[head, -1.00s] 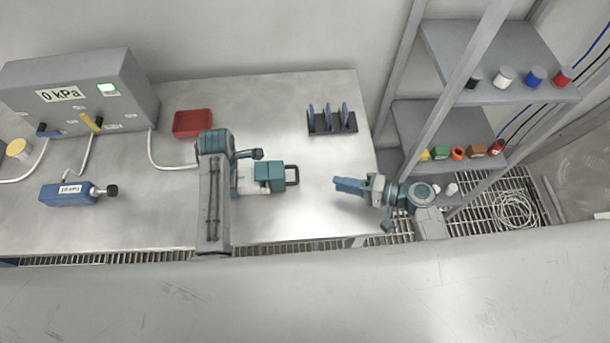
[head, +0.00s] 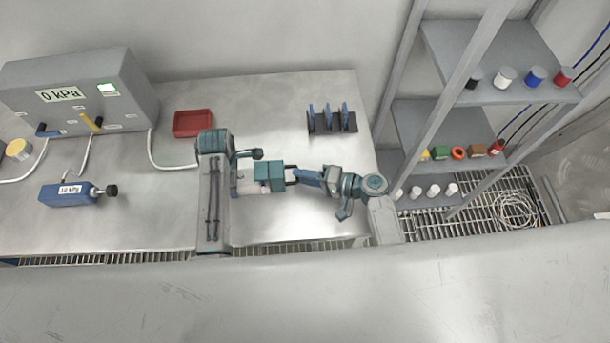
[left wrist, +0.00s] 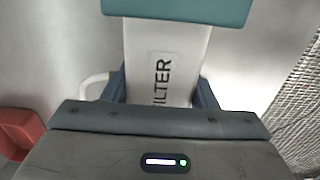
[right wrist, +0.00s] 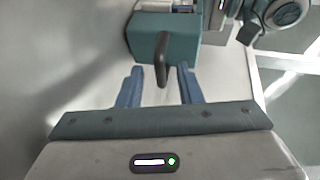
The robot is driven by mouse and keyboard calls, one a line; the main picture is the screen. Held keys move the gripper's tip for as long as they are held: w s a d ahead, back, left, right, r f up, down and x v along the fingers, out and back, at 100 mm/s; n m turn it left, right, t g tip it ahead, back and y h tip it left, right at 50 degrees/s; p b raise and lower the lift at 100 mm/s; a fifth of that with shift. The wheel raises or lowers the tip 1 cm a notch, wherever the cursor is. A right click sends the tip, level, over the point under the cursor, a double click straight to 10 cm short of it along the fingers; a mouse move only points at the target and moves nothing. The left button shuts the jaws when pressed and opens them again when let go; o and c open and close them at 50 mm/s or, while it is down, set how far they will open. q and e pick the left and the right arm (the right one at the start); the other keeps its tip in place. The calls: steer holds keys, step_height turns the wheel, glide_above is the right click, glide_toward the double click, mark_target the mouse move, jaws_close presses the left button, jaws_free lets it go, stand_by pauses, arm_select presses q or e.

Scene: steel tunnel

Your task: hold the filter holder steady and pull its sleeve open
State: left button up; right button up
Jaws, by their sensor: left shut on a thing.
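The filter holder has a white body (left wrist: 180,45) lettered FILTER and a teal sleeve (head: 268,177) on its right end. The sleeve also shows in the right wrist view (right wrist: 182,40). A dark loop handle (right wrist: 162,62) stands out from the sleeve's end. My left gripper (left wrist: 160,92) is shut on the white body, one finger on each side; in the head view my arm hides much of it. My right gripper (right wrist: 158,86) is open at the handle, its blue fingers on either side with visible gaps.
A grey pressure box (head: 75,95) and a blue cylinder device (head: 68,193) stand at the left. A red tray (head: 193,123) and a dark rack (head: 333,122) with blue plates are behind. A shelf (head: 435,130) bounds the right. The bench front is clear.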

jaws_close()
steer(key=d, duration=0.4)
steer(key=shift+d, duration=0.3)
jaws_free()
steer(key=shift+a, duration=0.1)
steer(key=v, duration=1.2)
